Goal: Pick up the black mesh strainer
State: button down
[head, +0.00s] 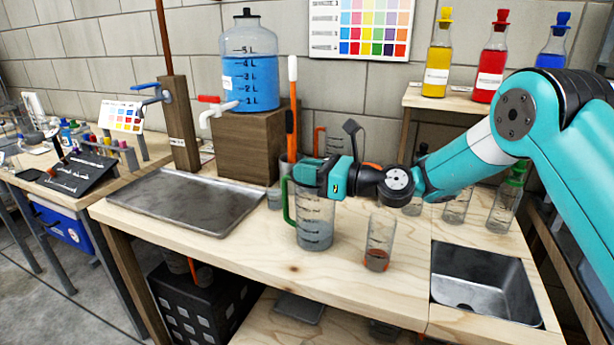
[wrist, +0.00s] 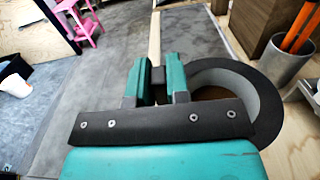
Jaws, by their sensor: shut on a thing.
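My gripper (head: 328,178) is at the top of a clear measuring pitcher (head: 315,228) with a green handle in the head view. In the wrist view its two teal fingers (wrist: 158,80) are close together with a small dark piece between them. A wide black ring with a grey inner wall, which looks like the black mesh strainer (wrist: 268,100), lies just right of the fingers. The gripper is shut on it, though the contact is partly hidden. I cannot make out the strainer clearly in the head view, nor whether it touches the pitcher.
A metal tray (head: 180,203) lies left on the table. A wooden block (head: 255,146) carries a blue water jug (head: 250,70). A small glass with reddish contents (head: 379,245) stands right of the pitcher. A sink (head: 485,285) and a green-capped bottle (head: 507,200) are farther right.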

notch_tip(320, 180, up, 24)
jog(key=p, duration=0.8)
jog(key=shift+a, duration=0.1)
dwell(1.7)
